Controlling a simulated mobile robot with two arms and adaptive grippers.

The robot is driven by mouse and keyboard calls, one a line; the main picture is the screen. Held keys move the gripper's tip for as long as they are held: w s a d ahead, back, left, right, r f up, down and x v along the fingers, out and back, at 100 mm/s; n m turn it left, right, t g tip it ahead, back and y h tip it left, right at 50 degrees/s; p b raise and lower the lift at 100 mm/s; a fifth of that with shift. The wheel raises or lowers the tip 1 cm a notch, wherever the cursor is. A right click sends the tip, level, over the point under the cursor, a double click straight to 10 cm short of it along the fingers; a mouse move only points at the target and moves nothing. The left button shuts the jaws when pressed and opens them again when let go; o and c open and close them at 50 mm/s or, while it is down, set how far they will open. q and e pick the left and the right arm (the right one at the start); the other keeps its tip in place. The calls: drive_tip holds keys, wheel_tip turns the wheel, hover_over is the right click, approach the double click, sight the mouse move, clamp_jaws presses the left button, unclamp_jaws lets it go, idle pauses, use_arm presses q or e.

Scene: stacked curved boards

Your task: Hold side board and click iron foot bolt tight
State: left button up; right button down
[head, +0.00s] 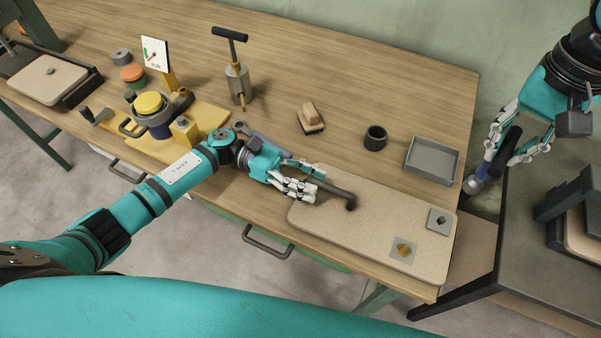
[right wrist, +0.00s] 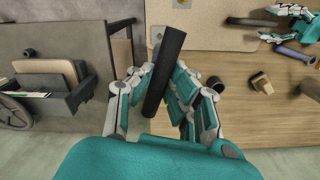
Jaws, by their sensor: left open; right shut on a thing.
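The pale side board (head: 370,232) lies flat at the table's front right corner. On it are a grey square foot plate with a dark bolt (head: 441,220) and another with a brass-coloured bolt (head: 403,249). A dark bent rod (head: 341,192) rises from the board's left part. My left gripper (head: 314,182) is open beside the rod's near end; I cannot tell whether they touch. My right gripper (head: 508,148) is shut on a black-handled tool with a blue-grey section (head: 487,166), held off the table's right side. Its black handle (right wrist: 165,72) shows between the fingers in the right wrist view.
A grey tray (head: 432,158), a dark cup (head: 375,137) and a tan brush-like block (head: 310,119) stand behind the board. A blue-handled tool (head: 262,139) lies by my left wrist. A yellow fixture (head: 190,122) stands left. A dark cart (head: 550,260) stands right.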

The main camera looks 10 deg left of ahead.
sight(349, 196)
use_arm(q)
drive_tip(key=d, duration=0.3)
drive_tip(key=s+d, duration=0.1)
drive_tip(key=d, duration=0.1)
drive_tip(key=shift+d, duration=0.1)
clamp_jaws()
idle(0.3)
use_arm(e)
wheel_tip(349, 196, down, 6)
drive_tip(key=n, duration=0.3)
drive_tip(key=shift+f, duration=0.25)
